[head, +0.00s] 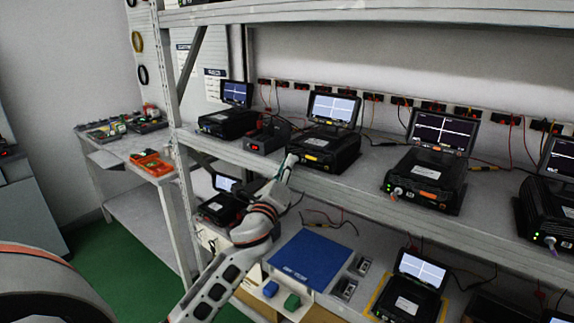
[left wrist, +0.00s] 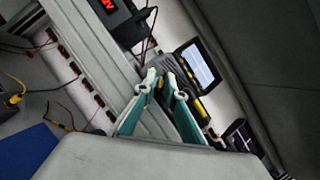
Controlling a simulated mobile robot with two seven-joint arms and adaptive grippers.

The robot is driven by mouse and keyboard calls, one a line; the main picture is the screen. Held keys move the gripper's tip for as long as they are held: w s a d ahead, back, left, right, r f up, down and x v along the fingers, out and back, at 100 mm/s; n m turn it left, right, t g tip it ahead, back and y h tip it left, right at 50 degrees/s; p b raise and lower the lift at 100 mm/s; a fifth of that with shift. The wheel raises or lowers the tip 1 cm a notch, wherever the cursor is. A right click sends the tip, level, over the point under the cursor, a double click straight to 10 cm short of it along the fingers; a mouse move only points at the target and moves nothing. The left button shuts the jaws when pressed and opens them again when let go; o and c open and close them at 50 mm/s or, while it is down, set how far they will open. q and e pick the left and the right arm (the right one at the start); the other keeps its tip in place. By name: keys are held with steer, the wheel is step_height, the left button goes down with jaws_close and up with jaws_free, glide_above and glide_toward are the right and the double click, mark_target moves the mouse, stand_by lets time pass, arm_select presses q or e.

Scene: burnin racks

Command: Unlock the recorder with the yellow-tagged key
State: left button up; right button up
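A black recorder (head: 333,147) with a lit screen and a yellow label on its front sits on the middle shelf. In the left wrist view the recorder (left wrist: 186,68) lies just beyond my fingertips. My left gripper (head: 288,162) is at its front left corner. In the left wrist view the teal fingers of my left gripper (left wrist: 161,77) lean together with a small gap at the tips. I cannot tell whether they pinch anything there. The yellow-tagged key is not clearly visible; my fingers may hide it. My right gripper is not in view.
More recorders stand on the same shelf, one with an orange label (head: 424,180) and one at the right edge (head: 550,208). A small black unit (head: 267,136) stands just left. Below are a blue mat (head: 308,259) and another recorder (head: 410,290). Cables run behind.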

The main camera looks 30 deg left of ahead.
arm_select(q)
jaws_close()
steer(key=shift+m, duration=0.4)
steer(key=shift+a+r+m+g+h+b, duration=0.1)
steer(key=shift+m+h+b, duration=1.65)
steer(key=shift+m, duration=2.3)
steer(key=shift+a+f+m+g+h+b, duration=0.1)
steer(key=shift+m+h+b, duration=1.1)
steer(key=shift+m+h, duration=2)
steer(key=shift+r+m+g+h+b, duration=0.1)
steer(key=shift+m+h+b, duration=1.2)
steer(key=shift+m, duration=3.65)
jaws_free()
steer(key=shift+d, duration=0.1)
